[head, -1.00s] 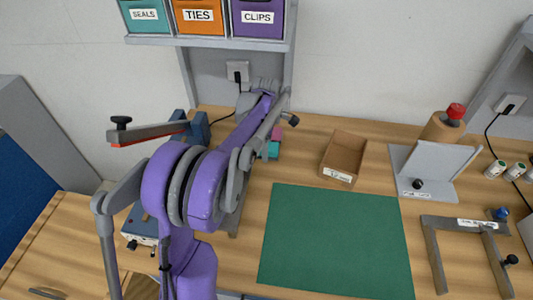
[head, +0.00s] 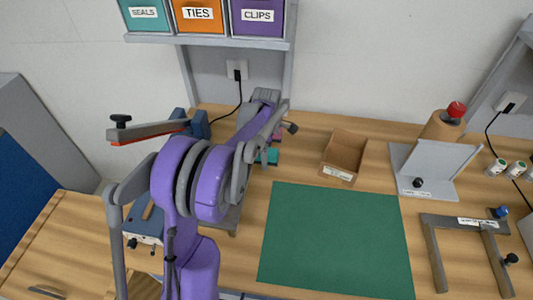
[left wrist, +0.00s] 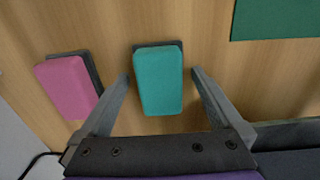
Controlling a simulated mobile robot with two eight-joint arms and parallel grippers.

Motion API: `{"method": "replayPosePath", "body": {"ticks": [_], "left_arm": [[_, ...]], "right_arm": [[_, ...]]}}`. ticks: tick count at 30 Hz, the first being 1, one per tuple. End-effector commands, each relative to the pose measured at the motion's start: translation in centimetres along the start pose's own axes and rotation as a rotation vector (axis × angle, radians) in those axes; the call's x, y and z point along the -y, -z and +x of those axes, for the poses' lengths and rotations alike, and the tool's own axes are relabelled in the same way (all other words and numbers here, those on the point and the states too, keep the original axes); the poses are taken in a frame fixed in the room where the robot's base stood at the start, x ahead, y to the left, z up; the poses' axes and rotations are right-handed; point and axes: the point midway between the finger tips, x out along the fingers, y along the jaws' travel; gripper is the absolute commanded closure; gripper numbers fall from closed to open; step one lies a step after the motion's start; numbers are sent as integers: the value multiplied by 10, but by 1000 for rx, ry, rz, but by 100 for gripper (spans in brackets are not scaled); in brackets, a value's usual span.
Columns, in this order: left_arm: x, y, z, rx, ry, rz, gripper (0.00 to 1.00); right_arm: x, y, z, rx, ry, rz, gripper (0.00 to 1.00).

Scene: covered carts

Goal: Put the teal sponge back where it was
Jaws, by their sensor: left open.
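The teal sponge (left wrist: 159,80) lies on a dark backing on the wooden table in the left wrist view. It sits between the two fingers of my left gripper (left wrist: 160,82), which is open, with a gap visible on each side. In the head view only part of the teal sponge (head: 271,157) shows beside my purple arm, and the left gripper's fingers are hidden there. A pink sponge (left wrist: 68,87) on a similar dark backing lies to the left of the left finger. My right gripper is not in view.
A green mat (head: 336,240) covers the middle of the table. An open cardboard box (head: 343,156) stands behind it. A grey stand (head: 430,166) and a grey frame (head: 467,224) are at the right. Labelled bins (head: 198,14) sit on a shelf above.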

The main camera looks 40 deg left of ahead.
Motion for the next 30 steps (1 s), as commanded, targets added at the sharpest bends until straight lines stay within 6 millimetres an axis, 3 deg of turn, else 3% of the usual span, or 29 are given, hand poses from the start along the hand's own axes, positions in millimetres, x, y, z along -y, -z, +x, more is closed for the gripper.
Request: {"method": "replayPosePath", "body": {"ticks": [5,15,20,25,30], "left_arm": [[0,0,-13,0,0,0,0],[0,0,-67,0,0,0,0],[5,-4,-80,1,-7,32,0],[43,-28,-92,0,-69,300,0],[108,-58,-99,-25,-178,757,0]], "right_arm": [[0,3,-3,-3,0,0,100],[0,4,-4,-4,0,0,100],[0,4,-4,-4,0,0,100],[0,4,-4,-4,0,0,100],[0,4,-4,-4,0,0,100]]}}
